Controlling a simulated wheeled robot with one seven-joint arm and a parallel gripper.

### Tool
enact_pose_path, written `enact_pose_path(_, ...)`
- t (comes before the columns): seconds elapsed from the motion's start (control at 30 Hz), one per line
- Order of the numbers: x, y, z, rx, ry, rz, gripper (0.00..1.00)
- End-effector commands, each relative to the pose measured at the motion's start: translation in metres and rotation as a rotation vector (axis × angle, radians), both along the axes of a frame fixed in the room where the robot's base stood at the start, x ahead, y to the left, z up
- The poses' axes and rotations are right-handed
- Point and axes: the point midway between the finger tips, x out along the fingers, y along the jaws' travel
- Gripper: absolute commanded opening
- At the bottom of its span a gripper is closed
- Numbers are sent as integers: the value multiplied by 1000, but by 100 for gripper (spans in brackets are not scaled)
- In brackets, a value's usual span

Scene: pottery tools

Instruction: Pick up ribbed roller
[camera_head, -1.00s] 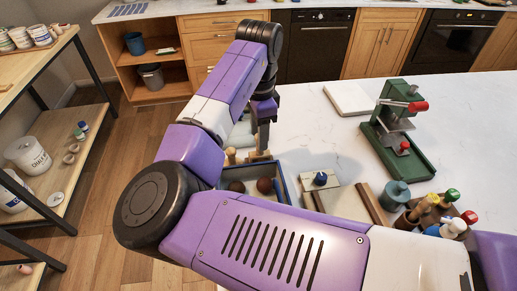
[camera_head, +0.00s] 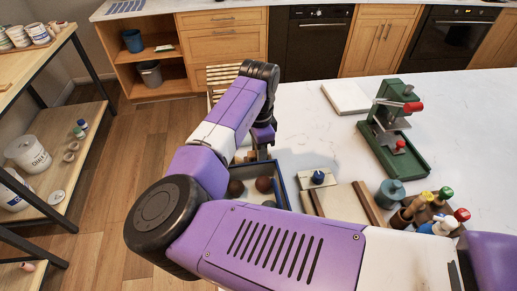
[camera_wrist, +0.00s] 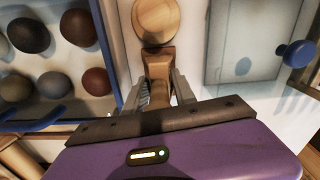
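In the wrist view a light wooden piece with a round end (camera_wrist: 156,18) and a narrower brown stem (camera_wrist: 157,62) lies in line with my gripper. It may be the ribbed roller, but I cannot make out ribs. My gripper (camera_wrist: 162,88) has its two fingers on either side of the stem's near end. A thin pale gap shows on the right side, so the fingers look open around it. In the head view my gripper (camera_head: 262,152) points down beside the box, and my arm hides much of this spot.
A blue-edged box (camera_head: 284,186) with several dark balls stands close by, left of the fingers in the wrist view (camera_wrist: 45,126). A board with a blue knob (camera_head: 318,177) lies to the right. A green press (camera_head: 395,130) and several bottles stand farther right.

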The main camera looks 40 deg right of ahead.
Motion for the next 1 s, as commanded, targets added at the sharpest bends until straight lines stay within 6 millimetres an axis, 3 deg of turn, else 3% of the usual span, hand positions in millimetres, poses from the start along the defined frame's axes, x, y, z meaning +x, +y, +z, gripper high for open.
enact_pose_path(0.03, 0, 0, 0, 0, 1, 0, 17)
enact_pose_path(0.13, 0, 0, 0, 0, 1, 0, 0)
enact_pose_path(0.63, 0, 0, 10, -1, 0, 1, 0)
enact_pose_path(0.87, 1, -1, 45, -2, -2, 0, 0)
enact_pose_path(1.0, 1, -1, 81, -2, -4, -1, 0)
